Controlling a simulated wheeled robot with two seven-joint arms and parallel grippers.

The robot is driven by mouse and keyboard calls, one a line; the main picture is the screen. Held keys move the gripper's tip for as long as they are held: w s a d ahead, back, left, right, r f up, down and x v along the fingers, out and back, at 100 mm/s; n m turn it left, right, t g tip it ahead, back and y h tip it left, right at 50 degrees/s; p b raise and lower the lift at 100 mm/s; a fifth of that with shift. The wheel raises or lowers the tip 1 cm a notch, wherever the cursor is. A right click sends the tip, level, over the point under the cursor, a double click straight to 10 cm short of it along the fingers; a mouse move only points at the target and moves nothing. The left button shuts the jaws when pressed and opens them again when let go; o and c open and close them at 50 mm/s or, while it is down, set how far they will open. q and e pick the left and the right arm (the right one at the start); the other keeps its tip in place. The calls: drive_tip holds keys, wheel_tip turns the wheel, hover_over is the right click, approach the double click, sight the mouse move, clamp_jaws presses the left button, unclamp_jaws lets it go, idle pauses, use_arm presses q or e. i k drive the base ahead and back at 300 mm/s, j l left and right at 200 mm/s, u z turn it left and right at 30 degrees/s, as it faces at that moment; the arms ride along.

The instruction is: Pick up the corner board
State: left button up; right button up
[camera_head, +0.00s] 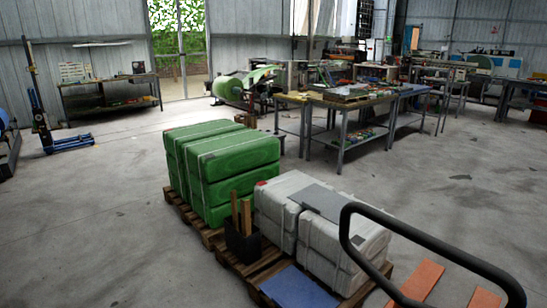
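Two tan, narrow upright pieces (241,215), which look like corner boards, stand in a small black open-topped box (241,243). The box is on the wooden pallet (262,267), between the green stack and the white-grey bales. The lower ends of the tan pieces are hidden inside the box. Neither of my grippers shows in the head view, so their position and state cannot be seen.
Strapped green sacks (220,170) and white-grey bales (320,225) fill the pallet. A blue sheet (297,288) lies at its front. A black curved handle (430,243) and orange boards (420,282) are at lower right. Workbenches (345,110) stand behind. Floor left of the pallet is clear.

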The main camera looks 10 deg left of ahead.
sight(245, 206)
drive_tip(key=i+j+u, duration=0.15)
drive_tip(key=i+j, duration=0.3)
drive_tip(key=i+j+u, duration=0.15)
drive_tip(key=i+j, duration=0.25)
drive_tip(key=i+j+u, duration=0.15)
drive_tip(key=i+j, duration=0.2)
drive_tip(key=i, duration=0.25)
drive_tip(key=i+j+u, duration=0.15)
drive_tip(key=i+j, duration=0.15)
drive_tip(key=i, duration=0.25)
drive_tip(key=i+l+u, duration=0.1)
drive_tip(key=i+l, duration=0.25)
drive_tip(key=i, duration=0.15)
drive_tip(key=i+l+u, duration=0.1)
drive_tip(key=i+l, duration=0.25)
drive_tip(key=i, duration=0.2)
